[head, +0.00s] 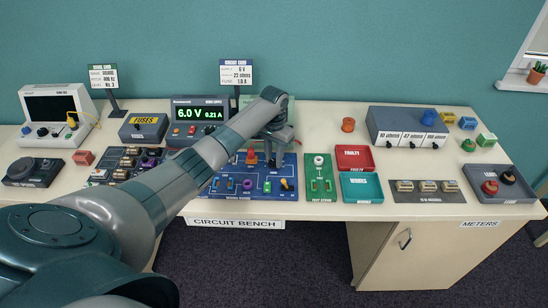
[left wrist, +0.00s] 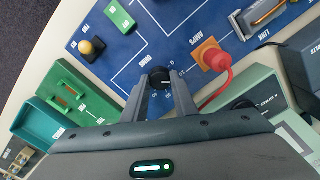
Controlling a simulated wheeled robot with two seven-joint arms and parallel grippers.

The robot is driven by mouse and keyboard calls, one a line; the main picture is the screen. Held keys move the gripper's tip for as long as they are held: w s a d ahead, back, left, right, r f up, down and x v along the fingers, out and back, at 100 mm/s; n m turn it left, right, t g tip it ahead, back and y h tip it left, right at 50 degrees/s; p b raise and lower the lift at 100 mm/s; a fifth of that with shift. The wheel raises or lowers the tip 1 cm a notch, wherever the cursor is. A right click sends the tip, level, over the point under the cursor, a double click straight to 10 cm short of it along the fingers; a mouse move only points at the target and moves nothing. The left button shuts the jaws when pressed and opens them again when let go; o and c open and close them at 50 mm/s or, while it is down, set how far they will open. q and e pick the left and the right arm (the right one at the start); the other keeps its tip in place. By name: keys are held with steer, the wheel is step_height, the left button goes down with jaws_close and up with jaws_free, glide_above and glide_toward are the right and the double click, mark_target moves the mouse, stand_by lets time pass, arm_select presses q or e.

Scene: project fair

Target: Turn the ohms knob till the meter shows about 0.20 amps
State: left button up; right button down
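The small black ohms knob (left wrist: 160,77) is on the blue circuit board (left wrist: 122,50), next to an "OHMS" label and a printed scale. My left gripper (left wrist: 161,82) has one finger on each side of the knob and looks closed on it. In the head view my left gripper (head: 271,158) points down over the board (head: 222,198), and hides the knob. The power supply display (head: 199,113) reads 6.0 V and 0.21 A. A pale green-grey box (left wrist: 262,107) beside the board is partly hidden; its reading cannot be made out. My right gripper is not in view.
A red plug (left wrist: 218,60) with a red lead sits in an orange block near the "AMPS" label, close to my fingers. A green test stand (head: 319,182), red tray (head: 355,158) and teal tray (head: 361,188) stand right of the board. A circuit card (head: 236,74) stands behind.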

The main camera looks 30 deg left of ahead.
arm_select(q)
steer(key=shift+c, duration=1.3)
steer(key=shift+r+m+p, duration=0.2)
steer(key=shift+m+p, duration=0.4)
steer(key=shift+p, duration=0.05)
steer(key=shift+f+m, duration=0.15)
steer(key=shift+m, duration=0.25)
steer(key=o, duration=1)
steer(key=shift+o, duration=0.2)
